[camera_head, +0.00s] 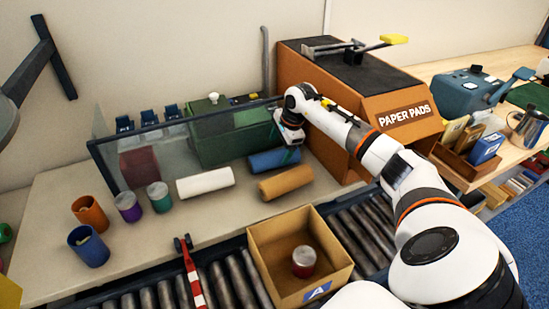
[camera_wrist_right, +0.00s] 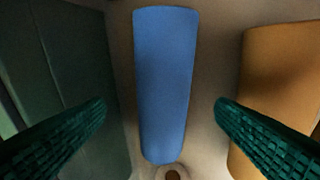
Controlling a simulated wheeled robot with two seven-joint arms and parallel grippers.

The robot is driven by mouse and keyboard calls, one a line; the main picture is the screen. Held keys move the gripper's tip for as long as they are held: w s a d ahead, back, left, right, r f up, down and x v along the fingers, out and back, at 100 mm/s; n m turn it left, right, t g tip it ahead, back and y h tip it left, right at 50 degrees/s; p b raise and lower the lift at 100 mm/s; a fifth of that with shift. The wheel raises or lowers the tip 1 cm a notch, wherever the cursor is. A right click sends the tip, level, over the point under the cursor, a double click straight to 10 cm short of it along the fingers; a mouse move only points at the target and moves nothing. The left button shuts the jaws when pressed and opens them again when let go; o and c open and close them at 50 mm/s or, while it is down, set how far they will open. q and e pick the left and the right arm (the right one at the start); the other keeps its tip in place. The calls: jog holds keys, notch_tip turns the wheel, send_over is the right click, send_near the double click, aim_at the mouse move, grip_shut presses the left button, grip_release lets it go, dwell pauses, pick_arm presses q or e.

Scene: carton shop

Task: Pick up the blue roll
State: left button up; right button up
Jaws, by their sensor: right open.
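The blue roll (camera_head: 272,160) lies on the bench between the green box and the orange roll in the head view. In the right wrist view the blue roll (camera_wrist_right: 165,85) fills the middle, lengthwise between the fingers. My right gripper (camera_head: 291,150) is above the roll's right end in the head view. Its two green ridged fingers are spread apart in the wrist view (camera_wrist_right: 162,125), with a gap on either side of the roll. They hold nothing. My left gripper is not in the head view.
The orange roll (camera_head: 286,182) lies close beside, also at the right of the wrist view (camera_wrist_right: 282,90). The green box (camera_head: 226,137) stands behind. A white roll (camera_head: 205,182) lies left. In front, an open carton (camera_head: 259,261) holding a red can (camera_head: 304,262) sits on the roller conveyor (camera_head: 232,283).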

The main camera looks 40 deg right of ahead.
aim_at(277, 153)
jog(key=shift+w+a+f+b, duration=0.1)
jog(key=shift+a+f+b, duration=0.15)
jog(key=shift+f+b, duration=0.65)
jog(key=b+x, duration=0.1)
jog(key=x, duration=0.2)
jog(key=shift+d, duration=0.1)
jog(key=shift+w+f, duration=0.1)
jog(key=shift+f, duration=0.05)
jog(key=shift+r, duration=0.2)
jog(key=shift+c, duration=1.3)
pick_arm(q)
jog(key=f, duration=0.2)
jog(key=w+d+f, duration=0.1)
pick_arm(e)
jog(key=c, duration=1)
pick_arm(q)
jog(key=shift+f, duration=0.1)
pick_arm(e)
jog(key=shift+o, duration=0.2)
